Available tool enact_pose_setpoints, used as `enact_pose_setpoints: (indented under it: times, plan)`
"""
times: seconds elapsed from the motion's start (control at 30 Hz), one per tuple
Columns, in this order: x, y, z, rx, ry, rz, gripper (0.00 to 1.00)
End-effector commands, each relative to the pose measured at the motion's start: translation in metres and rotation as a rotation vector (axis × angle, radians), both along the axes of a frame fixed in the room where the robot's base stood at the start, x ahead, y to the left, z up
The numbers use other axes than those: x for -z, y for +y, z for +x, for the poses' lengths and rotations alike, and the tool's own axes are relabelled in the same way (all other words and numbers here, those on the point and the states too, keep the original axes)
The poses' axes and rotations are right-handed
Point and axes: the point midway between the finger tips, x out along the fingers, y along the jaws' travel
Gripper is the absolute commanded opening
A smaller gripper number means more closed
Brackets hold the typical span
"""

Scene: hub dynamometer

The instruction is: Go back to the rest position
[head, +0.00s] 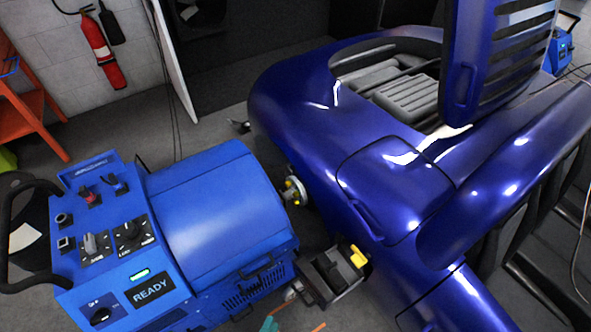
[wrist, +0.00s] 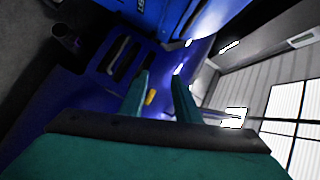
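My gripper (wrist: 160,76) shows in the wrist view as two teal fingers standing apart, with nothing held between them. A small yellow part (wrist: 151,97) shows beyond, in the gap between the fingers. In the head view, my gripper cannot be made out for sure; only a small teal bit shows at the bottom edge. The blue dynamometer unit (head: 205,205) stands at the left, with its screen (head: 150,289) reading READY. The blue car (head: 310,120) stands to its right, with a hub (head: 293,191) between them.
A black box with a yellow part (head: 332,272) sits between the unit and the car. A fire extinguisher (head: 101,50) hangs on the wall. An orange rack (head: 30,105) stands at the far left. Grey floor shows behind the unit.

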Motion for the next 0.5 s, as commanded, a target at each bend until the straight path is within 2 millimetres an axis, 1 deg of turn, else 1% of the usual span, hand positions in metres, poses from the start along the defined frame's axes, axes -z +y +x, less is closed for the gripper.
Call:
enact_pose_setpoints:
  times: [0.03, 0.17, 0.2, 0.27, 0.3, 0.37, 0.4, 0.47, 0.5]
  plan:
    - [-0.019, -0.002, -0.012, -0.039, 0.024, -0.062, 0.29]
    - [-0.064, -0.014, -0.035, -0.140, 0.093, -0.254, 0.29]
    - [-0.079, -0.019, -0.041, -0.173, 0.113, -0.319, 0.29]
    - [-0.101, -0.027, -0.050, -0.221, 0.144, -0.419, 0.29]
    - [-0.117, -0.033, -0.056, -0.254, 0.164, -0.489, 0.29]
    - [-0.142, -0.042, -0.063, -0.301, 0.192, -0.598, 0.29]
    - [-0.158, -0.048, -0.068, -0.333, 0.211, -0.672, 0.29]
    - [-0.181, -0.056, -0.073, -0.380, 0.237, -0.778, 0.29]
    - [-0.196, -0.061, -0.076, -0.407, 0.252, -0.846, 0.29]
